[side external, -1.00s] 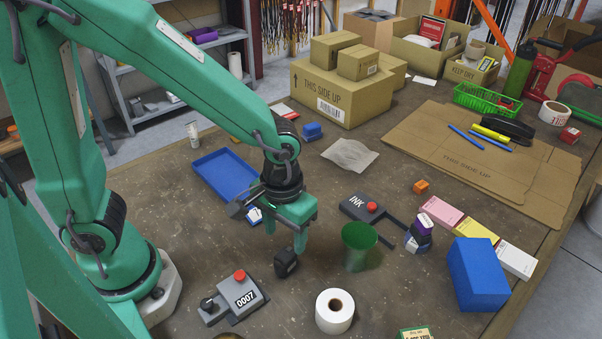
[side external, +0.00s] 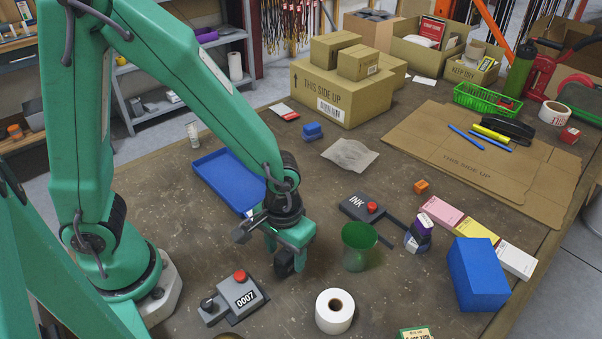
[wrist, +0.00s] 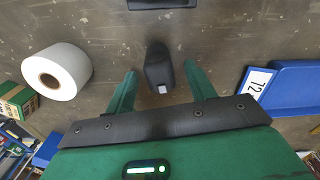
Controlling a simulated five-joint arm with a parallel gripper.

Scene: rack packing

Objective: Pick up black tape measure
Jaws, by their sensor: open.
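The black tape measure (side external: 284,264) stands on the brown table, partly hidden by my gripper in the side view. In the wrist view the tape measure (wrist: 158,68) is a small black block with a pale patch at its near end. My gripper (side external: 287,262) is low over the table at the tape measure. In the wrist view its two green fingers (wrist: 158,82) are apart, one on each side of the tape measure, with a visible gap on both sides.
A green cup (side external: 358,247) stands close to the right of my gripper. A blue tray (side external: 222,183) is behind to the left.

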